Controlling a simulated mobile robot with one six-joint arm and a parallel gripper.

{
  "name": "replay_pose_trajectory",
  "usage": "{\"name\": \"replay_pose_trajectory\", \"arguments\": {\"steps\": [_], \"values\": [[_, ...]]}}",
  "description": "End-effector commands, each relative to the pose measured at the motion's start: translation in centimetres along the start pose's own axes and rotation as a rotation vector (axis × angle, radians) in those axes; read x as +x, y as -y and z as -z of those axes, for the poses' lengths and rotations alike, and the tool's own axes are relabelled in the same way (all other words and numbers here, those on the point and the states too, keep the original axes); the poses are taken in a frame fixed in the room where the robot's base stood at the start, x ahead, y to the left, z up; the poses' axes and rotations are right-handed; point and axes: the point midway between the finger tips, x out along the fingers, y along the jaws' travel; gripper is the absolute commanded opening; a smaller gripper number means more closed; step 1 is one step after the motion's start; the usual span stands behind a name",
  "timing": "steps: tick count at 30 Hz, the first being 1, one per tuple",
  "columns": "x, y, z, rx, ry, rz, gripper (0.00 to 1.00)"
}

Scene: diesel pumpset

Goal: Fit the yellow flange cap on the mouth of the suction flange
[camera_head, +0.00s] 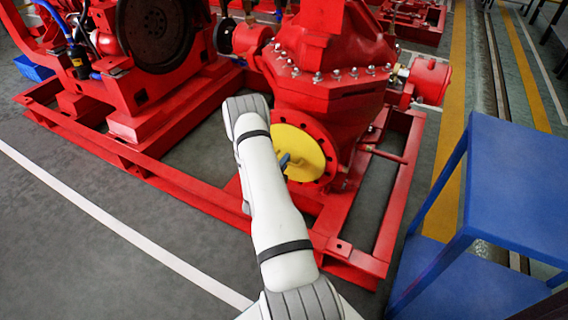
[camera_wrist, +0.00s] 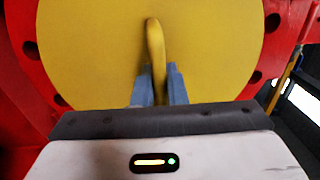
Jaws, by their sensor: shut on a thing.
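The yellow flange cap (camera_head: 301,152) is a round disc in front of the red suction flange (camera_head: 329,146) on the pump's near side. In the wrist view the cap (camera_wrist: 90,50) fills most of the picture, with the red flange (camera_wrist: 278,50) and its bolt holes showing around it. The cap covers the mouth; whether it is seated or slightly apart, I cannot tell. My gripper (camera_wrist: 158,85) is shut on the cap's upright yellow handle (camera_wrist: 155,40), with a blue-grey finger on each side. In the head view my arm hides the cap's left part.
The red pump casing (camera_head: 325,70) rises above the flange, and its red base frame (camera_head: 395,200) runs around below. A blue table (camera_head: 520,180) stands at the right. Grey floor (camera_head: 80,240) is open at the left front.

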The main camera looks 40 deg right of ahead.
Motion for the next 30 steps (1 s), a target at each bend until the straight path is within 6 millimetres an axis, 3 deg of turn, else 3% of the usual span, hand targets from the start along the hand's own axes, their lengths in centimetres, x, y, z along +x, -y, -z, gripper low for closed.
{"name": "replay_pose_trajectory", "arguments": {"steps": [7,8,15,22,30], "values": [[0.37,0.19,-0.04,0.003,-0.001,0.005,0.00],[0.38,0.20,-0.05,0.004,-0.001,0.005,0.14],[0.33,0.14,-0.02,0.003,-0.001,0.004,0.33],[0.27,0.03,0.01,0.001,-0.001,0.001,0.39],[0.27,0.04,0.00,0.001,-0.001,0.002,0.59]]}}
